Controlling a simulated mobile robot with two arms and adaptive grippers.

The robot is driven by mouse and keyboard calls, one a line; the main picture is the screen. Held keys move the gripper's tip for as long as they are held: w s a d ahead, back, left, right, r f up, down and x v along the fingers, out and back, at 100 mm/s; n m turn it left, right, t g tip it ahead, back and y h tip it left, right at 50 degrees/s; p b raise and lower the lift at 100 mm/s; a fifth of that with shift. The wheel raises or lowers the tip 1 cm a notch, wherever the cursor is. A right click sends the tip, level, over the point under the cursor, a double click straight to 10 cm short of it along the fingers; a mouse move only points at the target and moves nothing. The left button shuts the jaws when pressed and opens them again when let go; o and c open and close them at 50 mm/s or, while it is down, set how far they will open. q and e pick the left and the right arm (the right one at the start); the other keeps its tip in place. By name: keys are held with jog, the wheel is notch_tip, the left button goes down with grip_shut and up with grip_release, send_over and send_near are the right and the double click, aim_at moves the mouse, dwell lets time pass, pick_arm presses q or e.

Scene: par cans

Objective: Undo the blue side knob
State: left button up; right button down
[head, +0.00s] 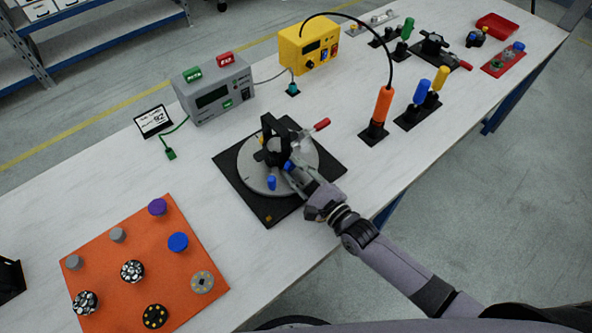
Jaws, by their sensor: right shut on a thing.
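A par can fixture with a black yoke (266,124) stands on a round grey disc (250,172) on a black square plate (229,166). A blue side knob (288,165) sits at the near right side of the fixture. My right gripper (291,169) is shut on this knob, and its fingers partly hide it. A second blue piece (271,183) stands on the disc's near edge, apart from the gripper. A red-tipped lever (321,124) sticks out at the plate's far right. My left gripper is not in view.
An orange mat (100,235) with several round knobs lies at the front left. A grey box (213,92) and a yellow box (310,45) stand behind the plate. Orange (382,106), blue (422,91) and yellow (440,78) handles stand upright to the right.

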jog(key=c, duration=1.3)
grip_release()
jog(key=shift+c, duration=0.2)
jog(key=shift+o, duration=0.2)
jog(key=shift+s+f, duration=0.1)
